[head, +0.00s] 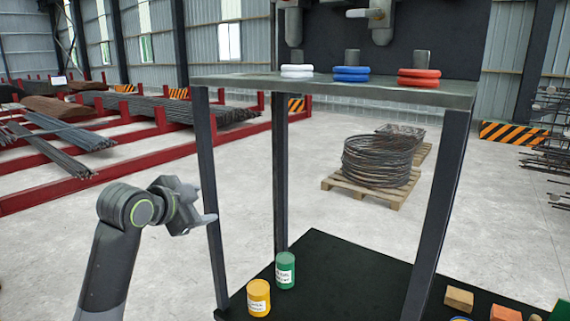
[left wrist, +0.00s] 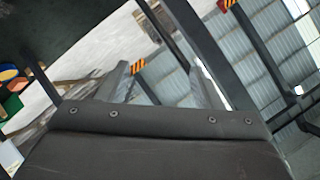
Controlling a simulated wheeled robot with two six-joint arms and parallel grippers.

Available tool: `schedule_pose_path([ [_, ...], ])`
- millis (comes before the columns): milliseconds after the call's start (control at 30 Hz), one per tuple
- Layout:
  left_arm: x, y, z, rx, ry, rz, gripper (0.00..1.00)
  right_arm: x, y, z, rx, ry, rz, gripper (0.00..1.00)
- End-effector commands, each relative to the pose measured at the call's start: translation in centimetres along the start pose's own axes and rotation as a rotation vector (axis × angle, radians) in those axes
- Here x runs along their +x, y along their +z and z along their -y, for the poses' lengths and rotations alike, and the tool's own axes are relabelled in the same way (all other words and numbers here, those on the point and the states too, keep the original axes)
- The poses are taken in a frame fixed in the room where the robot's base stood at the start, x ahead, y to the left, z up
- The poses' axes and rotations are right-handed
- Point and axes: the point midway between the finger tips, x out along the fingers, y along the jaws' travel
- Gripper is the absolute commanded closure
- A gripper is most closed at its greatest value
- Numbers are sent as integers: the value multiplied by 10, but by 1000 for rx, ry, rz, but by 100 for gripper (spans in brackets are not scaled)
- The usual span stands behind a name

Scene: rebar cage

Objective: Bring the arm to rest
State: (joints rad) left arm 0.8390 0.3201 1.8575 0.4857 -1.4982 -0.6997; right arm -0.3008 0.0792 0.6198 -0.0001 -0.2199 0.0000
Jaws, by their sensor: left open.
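My left arm comes in from the lower left in the head view. Its gripper (head: 195,212) is raised beside the left front post of the stand (head: 207,190), left of the shelf and below it. One finger tip overlaps the post in the picture; I cannot tell whether it touches. In the left wrist view the two fingers (left wrist: 160,82) are spread apart with nothing between them. My right gripper is not in view.
A yellow can (head: 258,298) and a green can (head: 285,270) stand on the dark lower board (head: 340,270). Blocks (head: 459,299) lie at right. Open floor lies left.

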Motion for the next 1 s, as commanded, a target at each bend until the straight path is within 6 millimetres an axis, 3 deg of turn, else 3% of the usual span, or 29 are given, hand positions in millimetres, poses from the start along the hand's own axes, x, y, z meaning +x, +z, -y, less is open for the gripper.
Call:
schedule_pose_path([
  [33, 4, 28, -22, -47, 18, 40, 40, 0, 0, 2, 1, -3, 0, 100],
  [233, 2, 116, -99, -225, 56, 186, 40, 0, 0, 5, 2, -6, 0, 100],
  [467, -31, 204, -188, -428, 73, 363, 40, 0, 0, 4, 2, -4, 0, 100],
  [700, -93, 276, -274, -633, 59, 562, 40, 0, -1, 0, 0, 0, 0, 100],
  [900, -158, 315, -334, -783, 22, 727, 40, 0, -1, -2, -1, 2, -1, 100],
  [1000, -186, 326, -354, -839, 1, 793, 40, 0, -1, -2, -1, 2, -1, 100],
])
